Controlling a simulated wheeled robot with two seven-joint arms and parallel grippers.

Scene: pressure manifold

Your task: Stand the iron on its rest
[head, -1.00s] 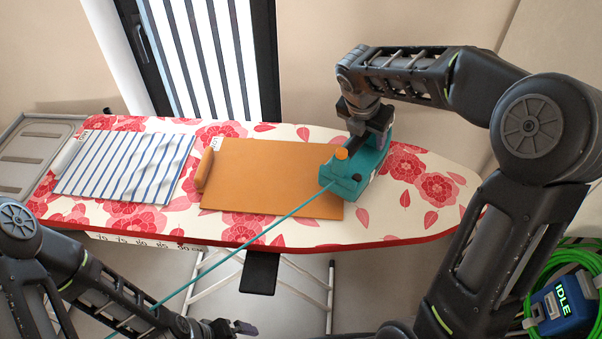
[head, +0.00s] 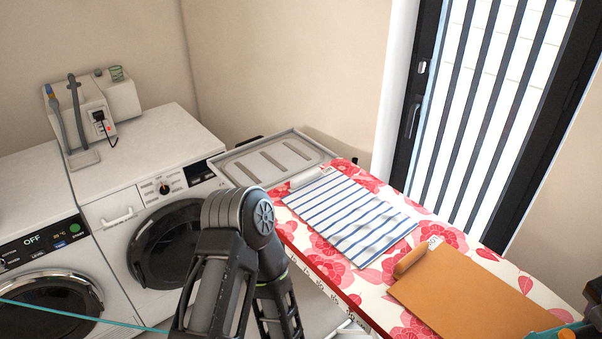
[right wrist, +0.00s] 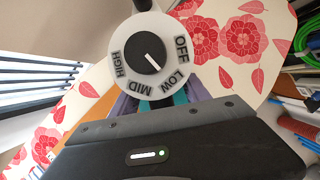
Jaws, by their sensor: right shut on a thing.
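The teal iron (head: 566,334) shows only as a sliver with its orange knob at the bottom right corner of the head view, over the board's tan pad. My right gripper (right wrist: 165,98) is shut on the iron; teal shows between its pale purple fingers in the right wrist view. A white dial (right wrist: 134,75) marked OFF, LOW, MID and HIGH sits just beyond the fingers. The grey slotted metal tray (head: 238,166) at the board's far left end looks like the rest, and it is empty. My left gripper is out of view; only its arm shows.
The flowered ironing board (head: 321,248) carries a striped cloth (head: 335,220) and a tan pad (head: 465,300) with a rolled edge. White washing machines (head: 150,150) stand at left. A teal cord (head: 80,317) crosses the lower left. My left arm stands before the board's left end.

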